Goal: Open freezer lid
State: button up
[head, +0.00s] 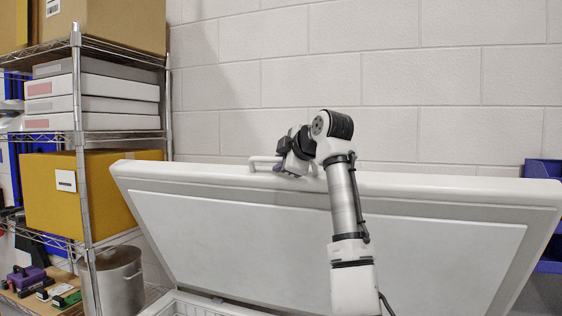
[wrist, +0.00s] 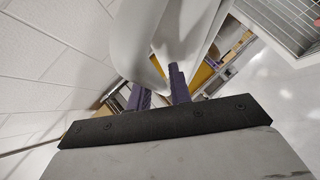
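The white freezer lid (head: 330,240) is raised and tilted, its inner panel facing the head camera. A white handle (head: 256,160) sits at its upper edge, left of centre. My gripper (head: 281,168) is at that handle, touching or very close to it. In the wrist view, the two purple fingers of my gripper (wrist: 160,92) stand a little apart, against the white curved handle and lid edge (wrist: 190,35). I cannot tell whether they grip the handle. Below the lid, a small part of the freezer body's rim (head: 185,303) shows.
A wire shelf (head: 80,140) with boxes stands close to the lid's left. A metal pot (head: 120,278) is low beside the freezer. A white block wall (head: 400,80) is behind the lid. Blue bins (head: 543,168) are at the far right.

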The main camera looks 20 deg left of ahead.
jog(key=shift+o, duration=1.4)
jog(key=b+v, duration=0.4)
jog(key=v, duration=1)
